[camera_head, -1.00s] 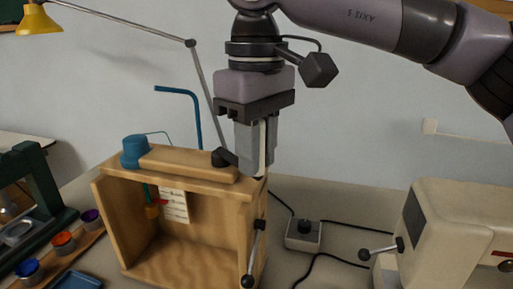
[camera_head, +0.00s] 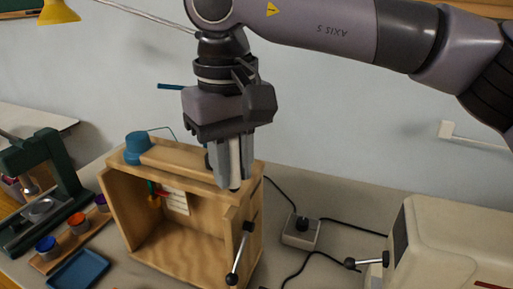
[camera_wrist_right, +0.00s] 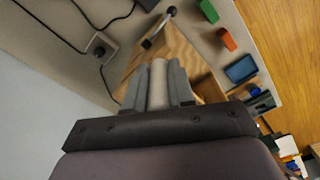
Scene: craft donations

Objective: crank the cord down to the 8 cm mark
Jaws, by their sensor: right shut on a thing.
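A wooden box frame (camera_head: 252,233) with an open front stands on the table. A blue spool (camera_head: 138,147) sits on its top left. Inside, a small yellow piece (camera_head: 154,201) hangs below a green and red part, beside a pale card (camera_head: 177,200); marks on the card are too small to read. My right gripper (camera_head: 234,186) points down over the box's top right. It is shut on a pale upright crank handle, seen between the fingers in the wrist view (camera_wrist_right: 158,84). My left gripper is not in view.
A lever with dark ends (camera_head: 241,252) is on the box's right front edge. A grey control box (camera_head: 301,233) with cables lies to the right, then a beige machine (camera_head: 450,245). Left are a blue tray (camera_head: 79,270), several small pots and a green press (camera_head: 62,165).

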